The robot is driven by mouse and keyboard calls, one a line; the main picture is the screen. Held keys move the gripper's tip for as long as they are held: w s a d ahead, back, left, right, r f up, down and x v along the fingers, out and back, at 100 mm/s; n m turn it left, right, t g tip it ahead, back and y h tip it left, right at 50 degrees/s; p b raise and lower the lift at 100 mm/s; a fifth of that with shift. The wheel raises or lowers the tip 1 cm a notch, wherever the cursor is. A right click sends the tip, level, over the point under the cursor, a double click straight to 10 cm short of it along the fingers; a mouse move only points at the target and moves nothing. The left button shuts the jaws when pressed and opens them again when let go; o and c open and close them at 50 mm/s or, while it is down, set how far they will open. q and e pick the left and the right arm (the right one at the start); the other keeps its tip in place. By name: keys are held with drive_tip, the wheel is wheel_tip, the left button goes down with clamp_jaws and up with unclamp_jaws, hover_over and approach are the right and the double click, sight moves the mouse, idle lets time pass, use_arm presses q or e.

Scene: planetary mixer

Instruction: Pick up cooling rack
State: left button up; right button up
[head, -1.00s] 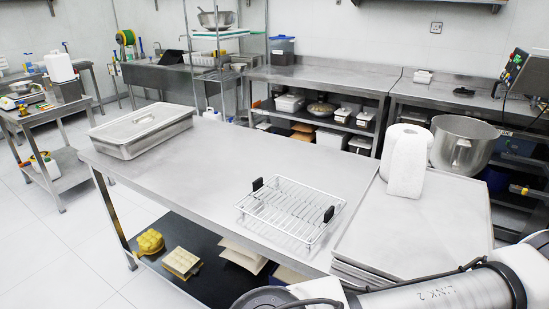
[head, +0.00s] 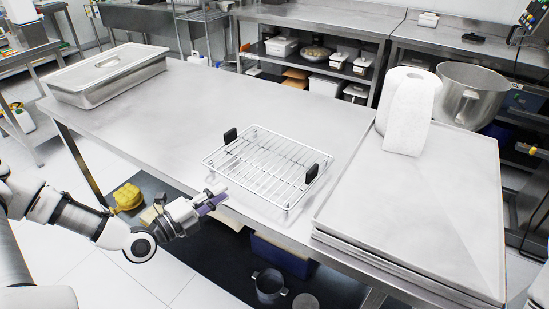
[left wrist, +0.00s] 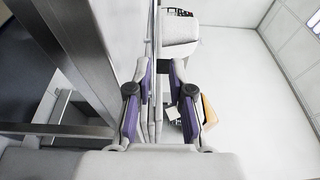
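The cooling rack (head: 266,168) is a white wire rack with two black handles. It stands on the steel table (head: 190,118) near its front edge, left of the stacked trays. One black handle (head: 230,136) is at its back left and the other (head: 311,173) at its front right. My left gripper (head: 215,199) is at the table's front edge, just in front of the rack's left part and apart from it. My right gripper is not in view.
A stack of flat trays (head: 420,225) bears a paper roll (head: 408,105) on the right. A lidded steel pan (head: 108,72) stands at the back left. A steel bowl (head: 467,95) is behind the trays. The table between pan and rack is clear.

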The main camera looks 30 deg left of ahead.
sight(244, 182)
use_arm(q)
drive_tip(key=w, duration=0.1)
drive_tip(key=w+d+f+b, duration=0.1)
drive_tip(key=w, duration=0.1)
drive_tip(key=shift+f+b, duration=0.1)
drive_tip(key=shift+b, duration=0.2)
drive_tip(key=shift+d+b, duration=0.15)
drive_tip(key=shift+b, duration=0.4)
drive_tip(key=x, duration=0.2)
drive_tip(key=b+x, duration=0.1)
drive_tip(key=x, duration=0.1)
drive_tip(key=shift+w+d+b, duration=0.3)
drive_tip(key=shift+d, duration=0.05)
drive_tip(key=shift+s+a+r, duration=0.15)
drive_tip(key=shift+s+r, duration=0.05)
drive_tip(key=shift+c, duration=0.4)
clamp_jaws()
drive_tip(key=shift+w, duration=0.1)
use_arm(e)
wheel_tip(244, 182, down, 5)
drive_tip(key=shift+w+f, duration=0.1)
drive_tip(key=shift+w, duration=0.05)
